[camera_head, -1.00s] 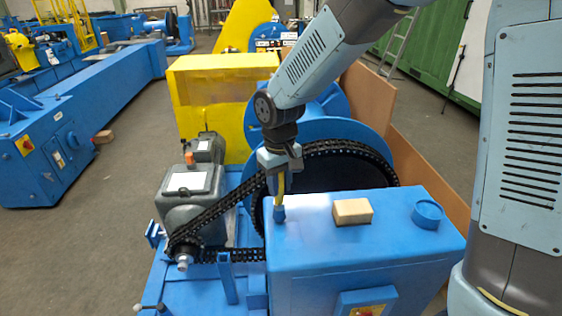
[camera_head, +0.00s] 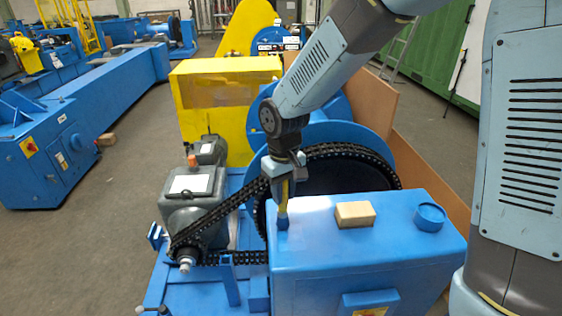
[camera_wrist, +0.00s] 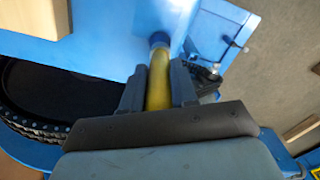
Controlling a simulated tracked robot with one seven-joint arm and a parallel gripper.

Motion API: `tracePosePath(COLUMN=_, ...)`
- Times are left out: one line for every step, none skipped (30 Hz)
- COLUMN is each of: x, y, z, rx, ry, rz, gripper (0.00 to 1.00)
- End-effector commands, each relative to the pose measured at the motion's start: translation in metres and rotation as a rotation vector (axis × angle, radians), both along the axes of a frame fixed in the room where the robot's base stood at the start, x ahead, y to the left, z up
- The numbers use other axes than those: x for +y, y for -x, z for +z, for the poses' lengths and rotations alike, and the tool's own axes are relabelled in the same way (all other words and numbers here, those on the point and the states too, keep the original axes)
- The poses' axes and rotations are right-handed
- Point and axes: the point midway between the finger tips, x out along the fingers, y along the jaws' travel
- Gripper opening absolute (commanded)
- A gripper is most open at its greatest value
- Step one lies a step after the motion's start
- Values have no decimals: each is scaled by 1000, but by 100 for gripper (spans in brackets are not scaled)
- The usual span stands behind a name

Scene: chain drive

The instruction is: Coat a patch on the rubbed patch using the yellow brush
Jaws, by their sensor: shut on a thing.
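My gripper (camera_head: 283,178) is shut on the yellow brush (camera_head: 284,200), which hangs down from it with its blue tip at the left part of the blue box's top (camera_head: 391,211). In the wrist view the brush's yellow handle (camera_wrist: 158,80) runs between the fingers (camera_wrist: 160,88), and its blue end is against or just over the blue surface. I cannot tell whether the tip touches.
A tan block (camera_head: 355,214) and a round blue cap (camera_head: 429,217) stand on the box top to the right of the brush. A black chain (camera_head: 220,212) runs past the box's left side to a grey motor (camera_head: 190,193). Wooden boards (camera_head: 432,187) stand behind right.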

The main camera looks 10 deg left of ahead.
Motion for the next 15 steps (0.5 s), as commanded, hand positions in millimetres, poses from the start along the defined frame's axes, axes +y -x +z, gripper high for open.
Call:
tracePosePath(x=1, y=-2, z=-2, rx=1, ry=1, rz=-1, gripper=0)
tracePosePath(x=1, y=-2, z=-3, rx=1, ry=1, rz=-2, gripper=0)
tracePosePath(x=2, y=-3, z=-2, rx=0, ry=0, rz=-2, gripper=0)
tracePosePath(x=2, y=-3, z=3, rx=-2, ry=-2, rz=-1, gripper=0)
tracePosePath(x=2, y=-3, z=6, rx=-2, ry=-2, rz=-1, gripper=0)
tracePosePath(x=3, y=-3, z=16, rx=-5, ry=-5, rz=0, gripper=0)
tracePosePath(x=4, y=-2, z=17, rx=-2, ry=-2, rz=2, gripper=0)
tracePosePath(x=4, y=-1, z=19, rx=-2, ry=-1, rz=4, gripper=0)
tracePosePath(x=5, y=-1, z=23, rx=-2, ry=-1, rz=6, gripper=0)
tracePosePath(x=5, y=-1, z=25, rx=-2, ry=-1, rz=7, gripper=0)
tracePosePath(x=5, y=0, z=28, rx=-2, ry=-2, rz=7, gripper=0)
tracePosePath(x=5, y=0, z=32, rx=-2, ry=-1, rz=8, gripper=0)
tracePosePath(x=6, y=0, z=34, rx=-2, ry=-1, rz=8, gripper=0)
tracePosePath(x=6, y=0, z=37, rx=-2, ry=-1, rz=8, gripper=0)
tracePosePath(x=6, y=0, z=41, rx=-2, ry=-2, rz=8, gripper=0)
